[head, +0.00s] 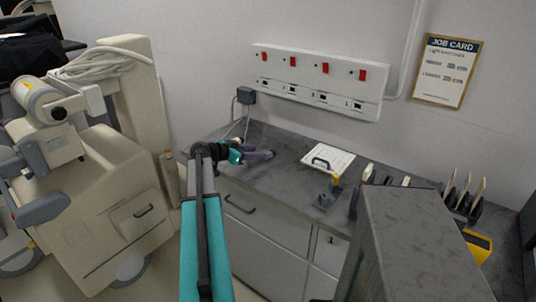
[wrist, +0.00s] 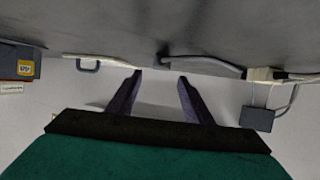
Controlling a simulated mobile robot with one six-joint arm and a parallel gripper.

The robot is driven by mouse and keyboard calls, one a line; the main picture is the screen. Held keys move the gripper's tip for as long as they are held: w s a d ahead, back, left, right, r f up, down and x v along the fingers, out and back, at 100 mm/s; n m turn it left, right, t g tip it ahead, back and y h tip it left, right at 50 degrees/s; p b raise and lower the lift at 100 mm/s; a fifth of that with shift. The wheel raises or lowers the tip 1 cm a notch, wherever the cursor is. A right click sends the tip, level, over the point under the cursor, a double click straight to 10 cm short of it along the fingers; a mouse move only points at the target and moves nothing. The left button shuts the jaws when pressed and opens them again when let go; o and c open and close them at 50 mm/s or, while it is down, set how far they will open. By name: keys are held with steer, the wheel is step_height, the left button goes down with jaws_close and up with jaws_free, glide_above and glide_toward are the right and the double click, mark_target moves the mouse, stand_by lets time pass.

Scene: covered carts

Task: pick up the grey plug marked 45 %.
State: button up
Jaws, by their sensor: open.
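A dark grey plug-like box (head: 246,95) sits on the wall at the left end of the white socket strip, with cables hanging from it to the counter. It also shows in the wrist view (wrist: 256,118), right of my fingers, with grey cables beside it. I cannot read any mark on it, so I cannot tell if it is the 45 % plug. My gripper (head: 262,155) is over the left part of the grey counter, right of and nearer than the box. In the wrist view its dark fingers (wrist: 160,92) are apart with nothing between them.
A white panel with a dark handle (head: 322,163) and a small grey item with a yellow top (head: 326,198) lie on the counter (head: 285,180). A rack (head: 467,206) and yellow box (head: 479,246) stand at right. A beige cart (head: 90,215) stands left.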

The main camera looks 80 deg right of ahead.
mark_target(268, 152)
steer(key=shift+s+d+f, duration=0.1)
steer(key=shift+s+d, duration=0.05)
steer(key=shift+p+x, duration=1.1)
steer(key=shift+x, duration=1.5)
steer(key=c, duration=1.2)
steer(key=shift+o, duration=0.2)
